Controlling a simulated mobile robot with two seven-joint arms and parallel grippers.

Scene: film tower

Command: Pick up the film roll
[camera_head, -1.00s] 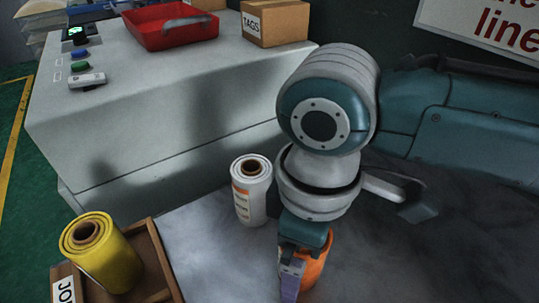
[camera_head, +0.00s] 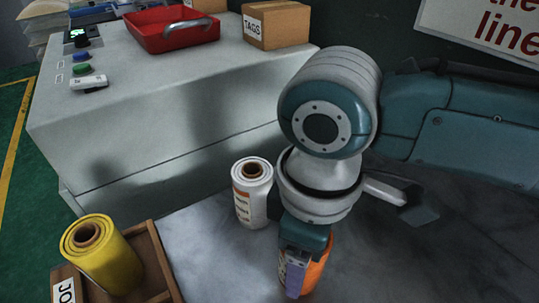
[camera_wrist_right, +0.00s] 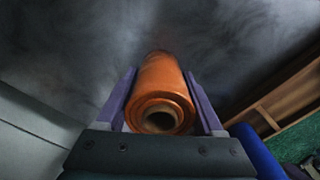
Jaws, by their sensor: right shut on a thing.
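An orange film roll (camera_head: 318,268) stands on the grey marbled surface, partly hidden behind my right gripper (camera_head: 293,275) in the head view. In the right wrist view the orange roll (camera_wrist_right: 160,95) sits between the two purple fingers of my right gripper (camera_wrist_right: 160,98), which is shut on it. A white film roll (camera_head: 253,195) with an orange-marked label stands upright to the left of my right arm. A yellow film roll (camera_head: 103,258) stands upright in a wooden tray (camera_head: 153,250) at the lower left. My left gripper is not in view.
A large pale machine (camera_head: 170,110) fills the back left, with a red tray (camera_head: 172,30) and a TAGS box (camera_head: 276,25) on top. The marbled surface (camera_head: 205,245) is clear between the wooden tray and the white roll.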

